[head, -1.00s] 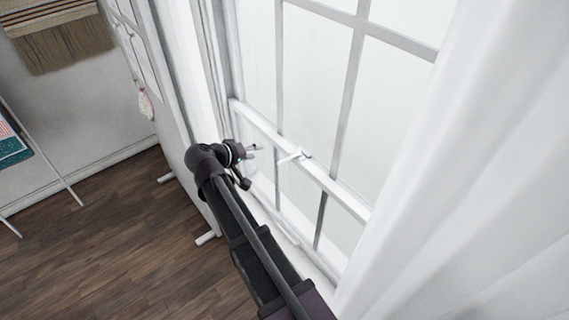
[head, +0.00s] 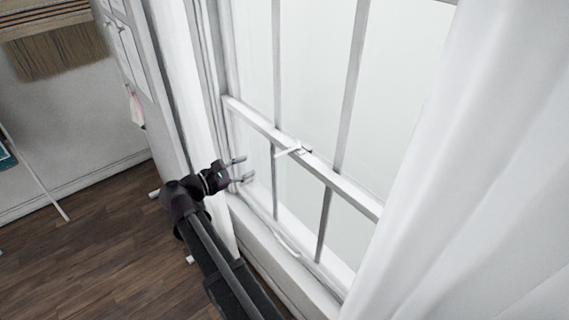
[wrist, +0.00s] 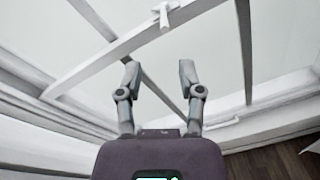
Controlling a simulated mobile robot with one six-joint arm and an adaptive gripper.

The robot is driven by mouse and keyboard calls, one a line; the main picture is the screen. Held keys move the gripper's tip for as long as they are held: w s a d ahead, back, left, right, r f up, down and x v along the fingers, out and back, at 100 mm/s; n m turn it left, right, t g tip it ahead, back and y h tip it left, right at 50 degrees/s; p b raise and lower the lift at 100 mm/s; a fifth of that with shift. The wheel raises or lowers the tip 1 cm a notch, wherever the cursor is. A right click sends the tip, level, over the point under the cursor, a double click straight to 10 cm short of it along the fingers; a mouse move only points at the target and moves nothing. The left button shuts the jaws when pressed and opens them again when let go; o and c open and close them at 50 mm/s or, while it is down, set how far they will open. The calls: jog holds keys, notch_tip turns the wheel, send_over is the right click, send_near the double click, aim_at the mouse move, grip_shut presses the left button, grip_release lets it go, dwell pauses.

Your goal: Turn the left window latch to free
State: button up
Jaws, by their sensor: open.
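The white window latch (head: 292,149) sits on the window's middle rail (head: 335,180) in the head view, its lever sticking out toward the room. In the wrist view the latch (wrist: 163,16) is at the top, beyond the fingertips. My gripper (head: 242,170) is open and empty, to the left of the latch and a little lower in the head view. In the wrist view my gripper (wrist: 158,70) shows both fingers apart with nothing between them. The fingers do not touch the latch.
A white curtain (head: 450,180) hangs at the right. The window sill (head: 262,235) runs below the rail. A white panel (head: 170,90) stands left of the window. Wooden floor (head: 90,235) is open at the lower left.

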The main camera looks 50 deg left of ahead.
aim_at(295, 148)
jog(key=n+b, duration=0.1)
jog(key=s+f+n+t, duration=0.1)
jog(key=shift+d+n+h+b, duration=0.15)
jog(key=shift+n+h+b, duration=0.2)
jog(key=shift+n+h, duration=0.05)
jog(key=shift+w, duration=0.1)
jog(key=w, duration=1.3)
jog(key=shift+w+d, duration=0.3)
grip_shut()
